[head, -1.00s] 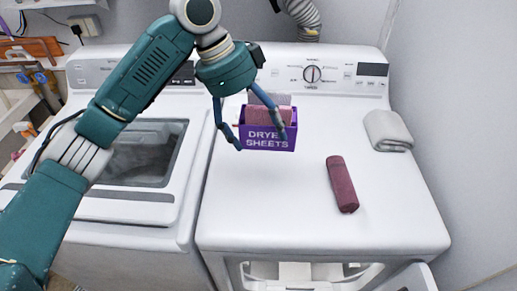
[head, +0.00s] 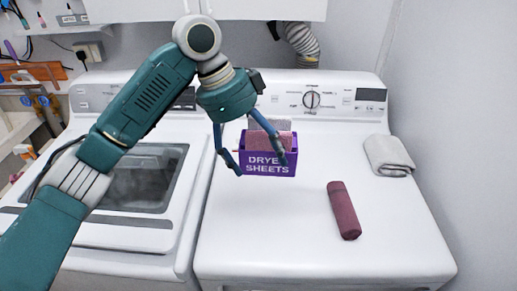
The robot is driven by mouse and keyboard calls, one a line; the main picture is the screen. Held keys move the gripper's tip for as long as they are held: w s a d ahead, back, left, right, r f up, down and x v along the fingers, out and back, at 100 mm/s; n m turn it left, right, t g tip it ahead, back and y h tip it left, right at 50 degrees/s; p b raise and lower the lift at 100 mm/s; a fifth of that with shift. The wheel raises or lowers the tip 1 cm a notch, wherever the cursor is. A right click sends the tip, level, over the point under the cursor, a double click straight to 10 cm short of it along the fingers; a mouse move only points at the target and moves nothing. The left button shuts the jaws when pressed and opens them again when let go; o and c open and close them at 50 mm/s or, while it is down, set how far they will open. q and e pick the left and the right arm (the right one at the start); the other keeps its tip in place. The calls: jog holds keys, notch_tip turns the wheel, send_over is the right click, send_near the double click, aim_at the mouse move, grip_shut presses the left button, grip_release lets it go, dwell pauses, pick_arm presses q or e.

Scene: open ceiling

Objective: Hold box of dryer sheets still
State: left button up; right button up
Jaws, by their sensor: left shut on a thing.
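The purple box of dryer sheets (head: 268,169) stands upright on the white dryer top, with "DRYER SHEETS" lettered on its front. Reddish-pink cloth or sheets (head: 268,142) show at its open top, with a grey piece behind. My left gripper (head: 264,167) reaches down over the box with one finger at its left side and the other across its right front. It is shut on the box. My right gripper is not in view.
A rolled dark red cloth (head: 343,211) lies to the right on the dryer (head: 300,235). A folded grey towel (head: 389,156) lies at the right edge. The washer (head: 105,235) stands to the left, and a control panel (head: 330,97) rises behind.

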aim_at(259, 169)
pick_arm(q)
jog(key=shift+f+b, duration=0.65)
jog(key=shift+f, duration=2)
jog(key=shift+f+b, duration=1.75)
jog(key=shift+f, duration=4.85)
jog(key=shift+p, duration=0.55)
